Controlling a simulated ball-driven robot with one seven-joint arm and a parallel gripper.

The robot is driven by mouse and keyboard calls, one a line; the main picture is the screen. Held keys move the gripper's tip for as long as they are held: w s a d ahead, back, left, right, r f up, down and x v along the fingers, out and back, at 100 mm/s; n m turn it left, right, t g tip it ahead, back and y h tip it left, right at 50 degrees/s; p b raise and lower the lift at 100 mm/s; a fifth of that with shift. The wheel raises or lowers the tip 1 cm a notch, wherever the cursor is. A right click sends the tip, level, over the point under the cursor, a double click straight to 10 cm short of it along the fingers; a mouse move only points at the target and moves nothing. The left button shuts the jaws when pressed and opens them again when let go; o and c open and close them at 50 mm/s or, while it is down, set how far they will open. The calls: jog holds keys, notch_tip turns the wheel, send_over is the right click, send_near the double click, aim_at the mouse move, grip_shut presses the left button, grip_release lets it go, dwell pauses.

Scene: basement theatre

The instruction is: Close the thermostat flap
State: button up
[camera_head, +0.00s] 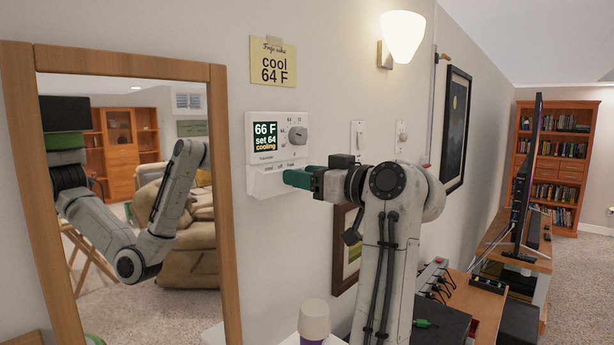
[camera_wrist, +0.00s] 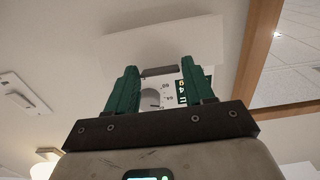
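The white thermostat (camera_head: 278,118) is on the wall right of the mirror. Its screen reads "66 F set 64 cooling", with a grey dial beside it. The flap (camera_head: 262,187) stands out from the wall at the thermostat's lower edge, looking open. My gripper (camera_head: 288,176) has green fingers and overlaps the flap's right part in the head view; I cannot tell whether they touch. In the wrist view my gripper (camera_wrist: 159,66) has its fingers apart, nothing visibly held. The flap (camera_wrist: 165,40) shows as a white panel beyond the fingertips, with the dial and screen between the fingers.
A yellow note (camera_head: 273,63) above reads "cool 64 F". A wood-framed mirror (camera_head: 222,200) stands close on the left. Switches (camera_head: 358,136), a lit lamp (camera_head: 402,40) and a picture (camera_head: 456,128) are on the wall to the right. A white-capped container (camera_head: 313,318) stands below.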

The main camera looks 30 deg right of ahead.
jog(key=c, duration=0.6)
jog(key=shift+w+a+r, duration=0.15)
jog(key=shift+w+r, duration=0.2)
jog(key=shift+r, duration=0.25)
jog(key=shift+w+a+r, duration=0.1)
jog(key=shift+w+r, duration=0.25)
jog(key=shift+r, duration=0.25)
jog(key=shift+c, duration=0.2)
jog(key=o, duration=0.8)
jog(key=shift+o, duration=1.3)
jog(key=shift+f, duration=0.15)
jog(key=b+v, duration=0.2)
jog(key=v, duration=0.8)
jog(key=shift+s+b, duration=0.35)
jog(key=shift+s, duration=0.05)
jog(key=shift+d, duration=0.15)
